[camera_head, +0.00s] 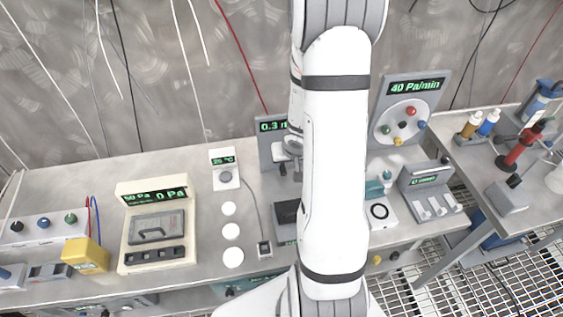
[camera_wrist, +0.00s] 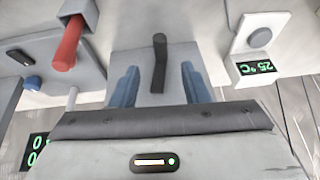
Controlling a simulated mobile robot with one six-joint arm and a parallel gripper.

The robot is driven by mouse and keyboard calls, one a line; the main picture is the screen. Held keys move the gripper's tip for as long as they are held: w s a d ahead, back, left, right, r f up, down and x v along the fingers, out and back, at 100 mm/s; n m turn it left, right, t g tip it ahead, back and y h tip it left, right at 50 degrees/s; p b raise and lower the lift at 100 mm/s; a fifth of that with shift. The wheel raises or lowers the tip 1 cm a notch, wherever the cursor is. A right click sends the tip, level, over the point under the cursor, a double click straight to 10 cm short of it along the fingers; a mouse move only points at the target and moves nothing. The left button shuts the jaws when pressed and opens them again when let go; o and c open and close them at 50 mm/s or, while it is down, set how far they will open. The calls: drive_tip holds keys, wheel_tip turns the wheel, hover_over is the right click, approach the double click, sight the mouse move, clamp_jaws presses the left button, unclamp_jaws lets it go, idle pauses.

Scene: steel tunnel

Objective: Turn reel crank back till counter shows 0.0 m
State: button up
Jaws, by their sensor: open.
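The counter (camera_head: 272,126) is a dark panel with green digits reading 0.3 m, its right end hidden by my white arm. In the wrist view a green-digit display (camera_wrist: 37,150) is partly cut off at lower left, and I cannot read it fully. My gripper (camera_wrist: 160,85) shows there as two blue fingers, open and apart. A black upright handle (camera_wrist: 159,62) on a grey block shows between the fingers; I cannot tell if they touch it or whether it is the reel crank. In the head view my arm hides most of this area.
A 25 °C unit (camera_head: 224,168) stands left of the counter; it also shows in the wrist view (camera_wrist: 257,67). A red cylinder (camera_wrist: 68,47) is at upper left there. A pressure gauge box (camera_head: 155,225) and a 40 Pa/min panel (camera_head: 405,110) stand on the bench.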

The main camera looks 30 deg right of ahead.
sight(284, 169)
drive_tip(key=b+x, duration=0.5)
drive_tip(key=x, duration=0.2)
drive_tip(key=shift+w+f, duration=0.1)
drive_tip(key=shift+f, duration=0.3)
clamp_jaws()
drive_tip(key=shift+f+b, duration=0.1)
drive_tip(key=shift+b, duration=0.8)
